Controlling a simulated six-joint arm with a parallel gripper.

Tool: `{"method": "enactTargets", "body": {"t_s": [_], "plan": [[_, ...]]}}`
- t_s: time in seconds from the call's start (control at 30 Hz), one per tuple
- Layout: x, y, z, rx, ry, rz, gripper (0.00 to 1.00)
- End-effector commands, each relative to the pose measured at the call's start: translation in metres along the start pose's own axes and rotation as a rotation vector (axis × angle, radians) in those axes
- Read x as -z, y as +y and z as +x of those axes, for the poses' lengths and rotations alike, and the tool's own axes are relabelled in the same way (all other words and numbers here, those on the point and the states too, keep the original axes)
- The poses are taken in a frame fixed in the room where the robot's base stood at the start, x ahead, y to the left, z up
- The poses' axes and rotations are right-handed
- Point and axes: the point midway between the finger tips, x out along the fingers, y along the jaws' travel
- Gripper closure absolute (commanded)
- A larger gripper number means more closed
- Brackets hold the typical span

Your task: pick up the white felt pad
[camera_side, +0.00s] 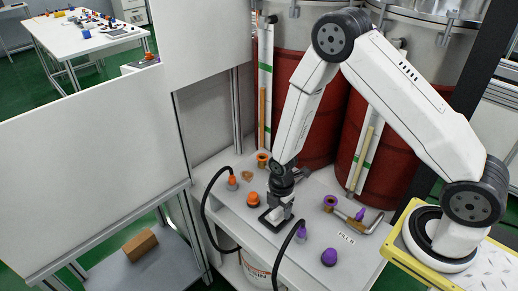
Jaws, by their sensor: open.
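My gripper (282,197) points down over the white bench. It is open. Directly under it is a small white block-like thing (279,212), which looks like the white felt pad, at a black square frame or holder (267,222). The fingertips are small and dark here, and they overlap the white thing in the picture. I cannot tell whether they touch it or stand around it.
An orange knob (253,198) is left of my gripper, and a purple knob (329,257) is to the right in front. Black hoses (206,206) curve near the bench's front. A metal pipe fitting (368,224) lies right. Red drums (372,130) stand close behind.

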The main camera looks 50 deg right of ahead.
Motion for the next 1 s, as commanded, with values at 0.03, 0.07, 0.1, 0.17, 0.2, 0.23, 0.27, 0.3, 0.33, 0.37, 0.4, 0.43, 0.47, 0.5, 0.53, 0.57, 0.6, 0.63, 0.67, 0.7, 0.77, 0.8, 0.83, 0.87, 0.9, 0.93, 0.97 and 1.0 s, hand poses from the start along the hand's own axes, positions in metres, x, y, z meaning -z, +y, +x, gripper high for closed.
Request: {"method": "enactTargets", "body": {"t_s": [0.03,0.07,0.1,0.17,0.2,0.23,0.27,0.3,0.33,0.37,0.4,0.43,0.47,0.5,0.53,0.57,0.6,0.63,0.67,0.7,0.77,0.8,0.83,0.87,0.9,0.93,0.97,1.0], "plan": [[0.0,0.0002,0.0025,0.0,0.0,0.0,0.29],[0.0,0.0003,0.0034,-0.001,0.0,0.0,0.29],[0.0,0.0004,0.0043,-0.001,0.0,0.0,0.29],[0.0,0.0004,0.005,-0.001,0.0,0.0,0.29],[0.0,0.0004,0.0051,-0.002,0.0,0.0,0.29],[0.0,0.0005,0.0051,-0.002,0.0,0.0,0.29],[0.0,0.0005,0.005,-0.002,0.0,0.0,0.29],[0.0,0.0004,0.005,-0.002,0.0,0.0,0.29],[0.0,0.0004,0.005,-0.002,0.0,0.0,0.29],[0.0,0.0004,0.0049,-0.002,0.0,0.0,0.29],[0.0,0.0004,0.0049,-0.002,0.0,0.0,0.29],[0.0,0.0004,0.0049,-0.001,0.0,0.0,0.29],[0.0,0.0004,0.0049,-0.001,0.0,0.0,0.29],[0.0,0.0004,0.0048,-0.001,0.0,0.0,0.29],[-0.0001,0.0003,0.0048,-0.001,0.0,0.0,0.29],[-0.0001,0.0003,0.0048,-0.001,0.0,0.0,0.29],[-0.0001,0.0003,0.0048,-0.001,0.0,0.0,0.29],[-0.0001,0.0003,0.0048,-0.001,0.0,0.0,0.29],[-0.0001,0.0003,0.0048,-0.001,0.0,0.0,0.39],[-0.0001,0.0003,0.0048,-0.001,0.0,0.0,0.52],[-0.0001,0.0003,0.0047,-0.001,0.0,0.0,0.71],[-0.0001,0.0003,0.0047,-0.001,0.0,0.0,0.83],[-0.0001,0.0003,0.0047,-0.001,0.0,0.0,0.92],[0.0,0.0004,0.0047,-0.002,0.0,0.0,0.92],[0.0,0.0004,0.0047,-0.002,0.0,0.0,0.92],[0.0,0.0004,0.0047,-0.002,0.0,0.0,0.92],[0.0,0.0004,0.0047,-0.002,0.0,0.0,0.92],[0.0,0.0004,0.0047,-0.002,0.0,0.0,0.92]]}}
